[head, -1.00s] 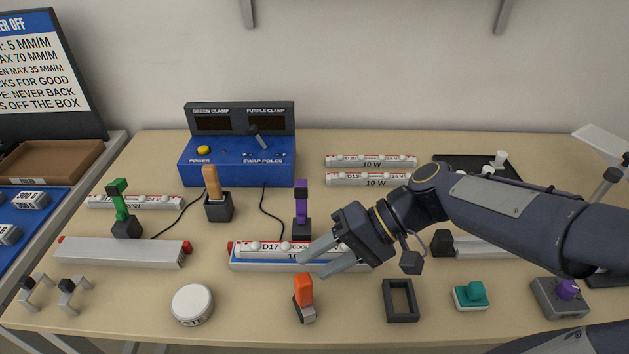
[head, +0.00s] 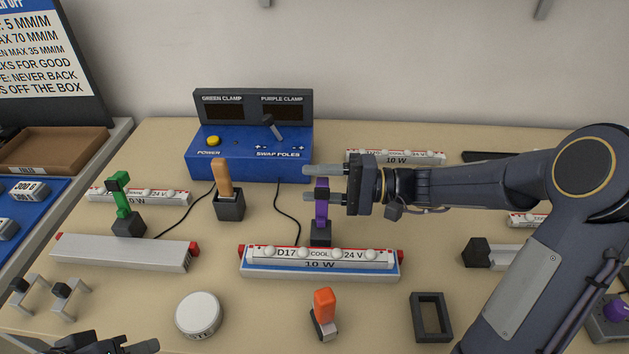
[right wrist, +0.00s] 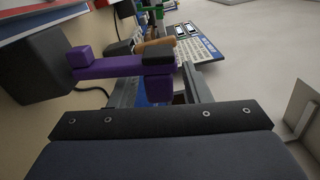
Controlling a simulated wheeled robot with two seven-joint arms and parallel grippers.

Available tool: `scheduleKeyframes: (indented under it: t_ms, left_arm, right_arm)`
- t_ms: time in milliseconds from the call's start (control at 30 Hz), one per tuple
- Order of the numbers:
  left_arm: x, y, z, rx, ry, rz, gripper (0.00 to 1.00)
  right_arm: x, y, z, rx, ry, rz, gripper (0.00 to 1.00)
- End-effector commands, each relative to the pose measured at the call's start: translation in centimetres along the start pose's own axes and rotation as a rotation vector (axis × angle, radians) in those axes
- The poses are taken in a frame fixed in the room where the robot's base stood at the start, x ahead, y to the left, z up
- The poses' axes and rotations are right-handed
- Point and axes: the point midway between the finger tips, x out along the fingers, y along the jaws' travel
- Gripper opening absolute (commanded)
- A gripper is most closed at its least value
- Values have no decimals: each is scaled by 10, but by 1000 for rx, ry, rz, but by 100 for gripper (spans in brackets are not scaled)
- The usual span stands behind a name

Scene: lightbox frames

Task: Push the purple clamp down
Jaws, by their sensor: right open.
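The purple clamp (head: 321,211) stands upright on its dark base behind a white lamp bar. Its upper part is partly covered by my right gripper (head: 297,183), which reaches in from the right at the clamp's top. That gripper is open. In the right wrist view, the purple clamp (right wrist: 110,67) has a black piece at its top, and its top end appears between the gripper's fingers (right wrist: 160,92); I cannot tell whether they touch. My left gripper (head: 112,347) is only partly in view at the bottom left edge, and its jaws are unclear.
The blue power box (head: 250,158) stands behind. The lamp bar (head: 320,258) lies in front of the clamp. The green clamp (head: 121,200) and an orange-handled lever (head: 223,180) stand to the left. A white round tin (head: 199,314) and an orange-topped piece (head: 324,308) are nearer the front.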

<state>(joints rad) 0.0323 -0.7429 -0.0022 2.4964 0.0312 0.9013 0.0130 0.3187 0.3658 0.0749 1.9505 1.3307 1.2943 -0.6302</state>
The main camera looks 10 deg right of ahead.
Motion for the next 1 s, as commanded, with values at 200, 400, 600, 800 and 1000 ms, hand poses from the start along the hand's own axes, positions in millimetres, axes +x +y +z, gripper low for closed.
scheduleKeyframes:
  t_ms: [200, 400, 600, 800, 1000]
  left_arm:
    - [0, 0, 0, 0, 0, 0, 36]
    - [0, 0, 0, 0, 0, 0, 36]
    - [0, 0, 0, 0, 0, 0, 36]
    - [0, 0, 0, 0, 0, 0, 36]
    - [1, 0, 1, 0, 0, 0, 36]
  right_arm:
    - [9, 0, 0, 0, -1, 1, 44]
    - [8, 0, 0, 1, 0, 1, 38]
    - [8, 0, 0, 1, 0, 2, 12]
    - [8, 0, 0, 1, 0, 2, 0]
    - [6, 1, 0, -6, 1, 2, 0]
